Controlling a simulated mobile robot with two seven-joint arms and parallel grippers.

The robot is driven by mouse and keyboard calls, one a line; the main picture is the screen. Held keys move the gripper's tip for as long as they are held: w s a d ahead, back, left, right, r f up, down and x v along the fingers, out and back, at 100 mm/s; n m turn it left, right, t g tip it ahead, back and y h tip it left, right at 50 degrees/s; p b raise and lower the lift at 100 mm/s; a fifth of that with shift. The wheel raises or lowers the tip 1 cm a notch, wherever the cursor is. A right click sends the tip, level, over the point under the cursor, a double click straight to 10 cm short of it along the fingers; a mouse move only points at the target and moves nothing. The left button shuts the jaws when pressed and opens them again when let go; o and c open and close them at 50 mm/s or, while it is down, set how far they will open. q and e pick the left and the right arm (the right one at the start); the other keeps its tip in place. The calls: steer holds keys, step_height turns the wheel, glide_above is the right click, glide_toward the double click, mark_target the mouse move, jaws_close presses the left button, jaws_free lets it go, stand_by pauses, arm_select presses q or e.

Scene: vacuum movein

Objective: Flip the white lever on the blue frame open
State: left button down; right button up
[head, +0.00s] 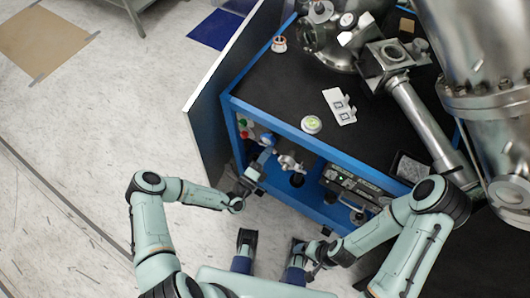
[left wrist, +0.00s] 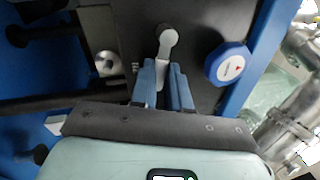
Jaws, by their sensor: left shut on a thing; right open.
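The white lever (left wrist: 167,38) with a rounded end sits on a dark panel of the blue frame (left wrist: 262,58) in the left wrist view. My left gripper (left wrist: 162,88) has its two blue fingers shut around the lever's shank, and the rounded end sticks out beyond the fingertips. In the head view my left gripper (head: 256,172) is at the front left of the blue frame (head: 305,147), and the lever is too small to make out there. My right gripper (head: 312,262) is low in front of the frame, open, with its fingers hard to make out.
A blue round knob (left wrist: 229,64) is just right of the lever. A metal fitting (head: 290,163) and a control unit (head: 352,184) sit in the frame's front. A white plate (head: 340,106) lies on the black top.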

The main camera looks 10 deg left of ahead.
arm_select(q)
steer(key=shift+r+n+y+p, duration=0.15)
steer(key=shift+r+n+p, duration=0.05)
steer(key=shift+n, duration=0.5)
steer(key=shift+r+n+y+p, duration=0.15)
steer(key=shift+n+p, duration=0.05)
steer(key=shift+n, duration=0.5)
steer(key=shift+d, duration=0.1)
steer(key=c, duration=1.1)
jaws_free()
steer(key=v, duration=1.3)
steer(key=shift+s, duration=0.25)
steer(key=shift+f, duration=0.1)
